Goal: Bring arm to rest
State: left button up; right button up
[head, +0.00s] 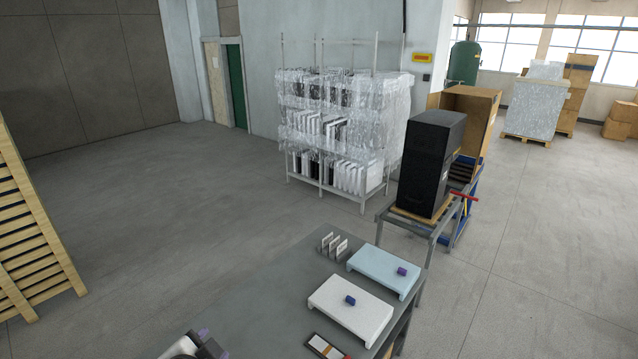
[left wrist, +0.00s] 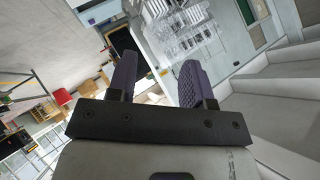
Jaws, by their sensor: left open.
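My left gripper (head: 211,344) shows at the bottom edge of the head view, over the near end of the grey table (head: 235,300). Only its tip part and purple finger pads are in that view. In the left wrist view its two purple ribbed fingers (left wrist: 158,65) stand apart with nothing between them, so it is open and empty. My right gripper is in neither view.
The table holds a white board (head: 350,312) and a pale blue board (head: 384,273), each with a small block, and a rack of white cards (head: 333,246). A black cabinet (head: 430,165) and wrapped shelving (head: 340,130) stand behind.

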pick_arm(q)
jog(key=s+f+n+g+p, duration=0.2)
jog(key=s+f, duration=0.4)
jog(key=s, duration=0.4)
jog(key=s+a+f+n+g+p, duration=0.1)
jog(key=s+f+n+g+p, duration=0.1)
jog(key=s+f, duration=0.4)
jog(key=s+a+f+n+g+p, duration=0.1)
jog(key=s+f, duration=0.5)
jog(key=s, duration=0.9)
jog(key=shift+n+g+p, duration=0.55)
jog(key=shift+n+g, duration=0.65)
